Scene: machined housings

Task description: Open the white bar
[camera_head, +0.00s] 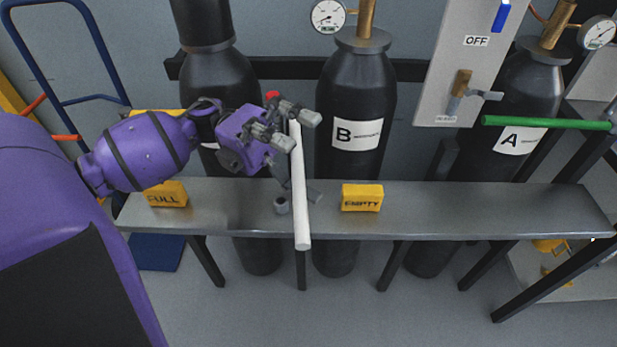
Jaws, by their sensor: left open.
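The white bar (300,190) is a long white rod. It runs from near my left gripper down over the front edge of the grey metal bench, its near end pointing toward me. My left gripper (292,130) is open at the bar's far end. Its fingers show on both sides of the bar; I cannot tell whether they touch it. A small grey fitting (281,205) sits beside the bar on the bench. The bar's far end is partly hidden by the gripper. My right gripper is not in view.
Black gas cylinders stand behind the grey bench (430,215), one labelled B (355,135), one A (518,138). Yellow blocks FULL (166,194) and EMPTY (362,198) sit on the bench. A green bar (548,123) sticks out at right, near a grey OFF panel (460,75).

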